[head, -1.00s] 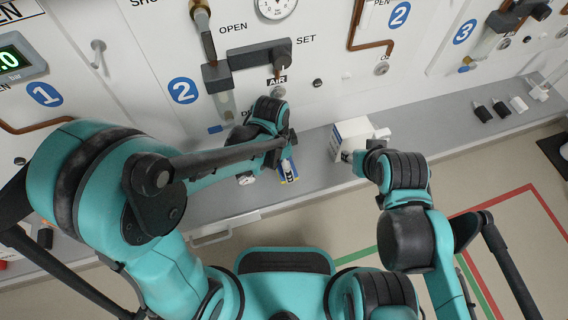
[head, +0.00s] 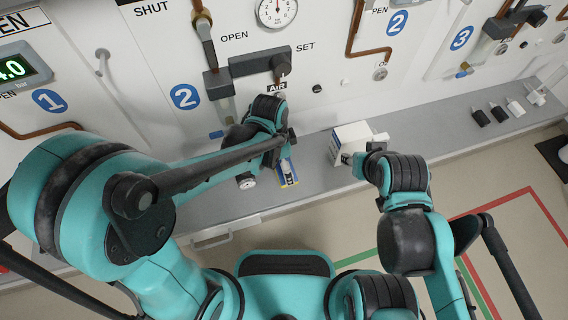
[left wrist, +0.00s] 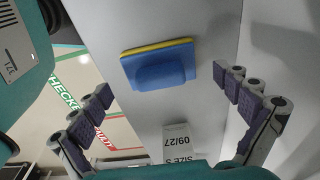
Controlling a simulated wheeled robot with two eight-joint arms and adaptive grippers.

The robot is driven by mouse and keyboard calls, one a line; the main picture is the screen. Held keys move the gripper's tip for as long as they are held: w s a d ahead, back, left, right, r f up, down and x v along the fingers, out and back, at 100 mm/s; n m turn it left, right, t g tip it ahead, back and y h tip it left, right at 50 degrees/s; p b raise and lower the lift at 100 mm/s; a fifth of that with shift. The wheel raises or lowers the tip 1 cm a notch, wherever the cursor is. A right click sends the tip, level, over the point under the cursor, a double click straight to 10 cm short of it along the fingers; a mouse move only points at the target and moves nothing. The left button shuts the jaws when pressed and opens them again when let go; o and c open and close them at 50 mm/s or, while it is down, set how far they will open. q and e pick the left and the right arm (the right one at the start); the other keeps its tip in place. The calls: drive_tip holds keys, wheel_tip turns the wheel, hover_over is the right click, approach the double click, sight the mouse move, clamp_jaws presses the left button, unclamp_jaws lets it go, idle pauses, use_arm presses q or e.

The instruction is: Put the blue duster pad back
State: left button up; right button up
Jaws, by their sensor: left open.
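The blue duster pad (left wrist: 160,66) has a yellow layer along its far edge. In the left wrist view it lies on a grey surface, beyond and between the fingers of my left gripper (left wrist: 165,110). Those fingers are spread wide and apart from the pad. In the head view my left gripper (head: 284,150) hangs over the counter, its fingers partly hidden by its own arm. A small blue, yellow and white item (head: 288,173) shows just below it; I cannot tell whether it is the pad. My right gripper (head: 350,158) is by a white box, its fingers unclear.
The grey counter (head: 215,200) runs under the white wall panel. Dark and white blocks (head: 498,112) stand at the right. A white tag (left wrist: 177,143) reads "SIZE S 09/27".

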sight(280, 171)
use_arm(q)
wheel_tip(280, 171, up, 10)
drive_tip(key=a+p, duration=0.1)
drive_tip(key=p, duration=0.2)
drive_tip(key=shift+s+f, duration=0.2)
drive_tip(key=shift+f, duration=0.05)
use_arm(e)
wheel_tip(280, 171, up, 4)
use_arm(q)
drive_tip(key=shift+f, duration=0.1)
use_arm(e)
drive_tip(key=shift+s, duration=0.1)
